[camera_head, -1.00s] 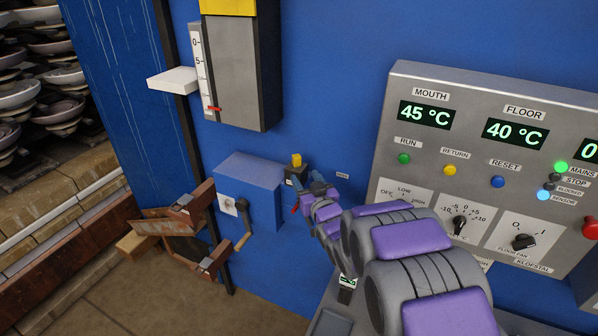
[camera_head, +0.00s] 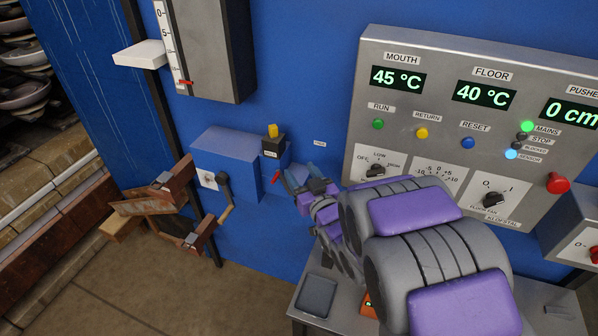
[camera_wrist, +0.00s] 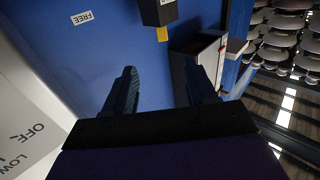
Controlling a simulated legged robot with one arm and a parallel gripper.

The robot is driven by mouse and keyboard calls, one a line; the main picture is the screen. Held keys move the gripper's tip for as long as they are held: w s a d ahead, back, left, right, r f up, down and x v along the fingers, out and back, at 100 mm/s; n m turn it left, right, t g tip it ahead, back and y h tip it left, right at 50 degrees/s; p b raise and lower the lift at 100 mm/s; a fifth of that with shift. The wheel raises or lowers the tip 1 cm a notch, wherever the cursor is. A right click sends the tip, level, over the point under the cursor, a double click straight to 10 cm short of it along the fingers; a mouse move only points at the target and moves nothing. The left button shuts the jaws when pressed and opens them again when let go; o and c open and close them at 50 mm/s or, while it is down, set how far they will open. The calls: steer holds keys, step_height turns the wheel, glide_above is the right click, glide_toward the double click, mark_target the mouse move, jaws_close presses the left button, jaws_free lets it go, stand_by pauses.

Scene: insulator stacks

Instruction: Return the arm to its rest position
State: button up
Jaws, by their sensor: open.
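My gripper (camera_head: 302,183) is at the end of my purple and grey arm, which reaches up from the lower right in the head view. In the wrist view its two dark blue fingers (camera_wrist: 160,92) stand apart, with nothing between them. The gripper is near the blue wall, just below and right of a small black block with a yellow top (camera_head: 273,131). That block also shows in the wrist view (camera_wrist: 157,12), beyond the fingers. I cannot tell whether the fingers touch anything.
A grey control panel (camera_head: 450,110) with knobs, buttons and displays is right of my gripper. A blue box (camera_head: 228,160) with a crank handle (camera_head: 226,200) is to its left. A grey table (camera_head: 330,280) is below my arm. Stacked insulators (camera_head: 25,95) stand at far left.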

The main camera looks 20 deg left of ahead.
steer(key=shift+a, duration=0.2)
steer(key=s+d+f+m+g+h, duration=0.1)
steer(key=s+d+m+g+h, duration=0.15)
steer(key=d, duration=0.55)
steer(key=s+d+f+m+g+h, duration=0.1)
steer(key=s+d+h, duration=0.1)
steer(key=d+h, duration=0.35)
steer(key=s+d+f+m+g+h, duration=0.2)
steer(key=d, duration=0.7)
steer(key=s+d+r+m+g, duration=0.1)
steer(key=s+d+g, duration=0.1)
steer(key=s, duration=0.8)
steer(key=s+d+g+h+b, duration=0.1)
steer(key=s+d+g, duration=0.2)
steer(key=s, duration=0.8)
steer(key=s+d+r+m+g, duration=0.1)
steer(key=s+d+g, duration=0.2)
steer(key=s, duration=0.8)
steer(key=shift+s+r+m+g+h, duration=0.2)
steer(key=shift+r+m+g+h, duration=0.15)
steer(key=shift+g, duration=0.8)
